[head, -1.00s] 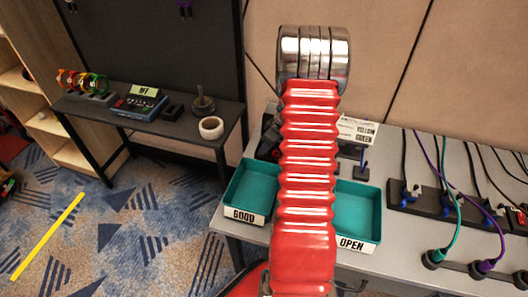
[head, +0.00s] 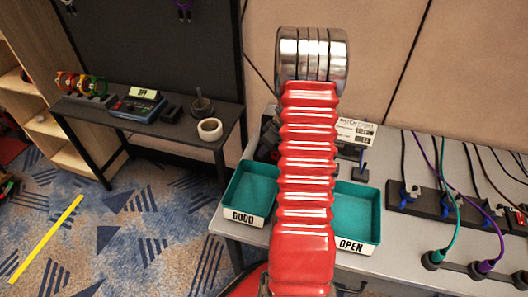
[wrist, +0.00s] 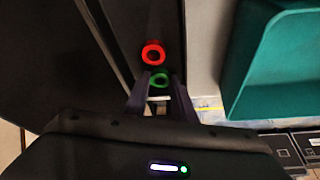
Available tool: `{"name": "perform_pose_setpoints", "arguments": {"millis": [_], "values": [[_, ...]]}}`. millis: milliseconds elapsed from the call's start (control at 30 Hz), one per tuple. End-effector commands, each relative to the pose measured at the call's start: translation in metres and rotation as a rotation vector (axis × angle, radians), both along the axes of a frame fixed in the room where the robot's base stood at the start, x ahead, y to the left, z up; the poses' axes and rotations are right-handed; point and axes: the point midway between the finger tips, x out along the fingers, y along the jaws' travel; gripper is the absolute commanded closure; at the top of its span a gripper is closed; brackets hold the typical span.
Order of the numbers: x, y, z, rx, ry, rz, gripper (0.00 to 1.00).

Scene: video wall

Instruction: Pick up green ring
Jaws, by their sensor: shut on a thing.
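In the wrist view a small green ring (wrist: 158,80) sits between the fingertips of my gripper (wrist: 160,86), which is shut on it. A red ring (wrist: 153,52) lies just beyond the green one, on or against a dark surface; I cannot tell whether the two touch. In the head view my red arm hides the gripper and both of these rings.
Teal trays marked GOOD (head: 250,190) and OPEN (head: 357,212) stand on the grey table (head: 400,262). A teal tray wall (wrist: 238,60) is right of the fingers. A cable strip (head: 440,203) is at right. A black side table (head: 190,130) holds coloured loops (head: 98,87) and a meter (head: 138,105).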

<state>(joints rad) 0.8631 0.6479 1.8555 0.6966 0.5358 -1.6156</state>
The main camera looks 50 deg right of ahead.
Motion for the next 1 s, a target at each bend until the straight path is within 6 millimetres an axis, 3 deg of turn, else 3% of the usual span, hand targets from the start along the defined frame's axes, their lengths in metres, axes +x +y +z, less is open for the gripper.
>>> {"name": "perform_pose_setpoints", "arguments": {"millis": [267,700,1000], "values": [[0.001,-0.001,0.018,-0.002,-0.002,0.0,0.96],[0.0,0.0,0.089,-0.001,-0.002,0.001,0.96],[0.0,0.0,0.1,0.0,0.0,0.0,0.96]]}}
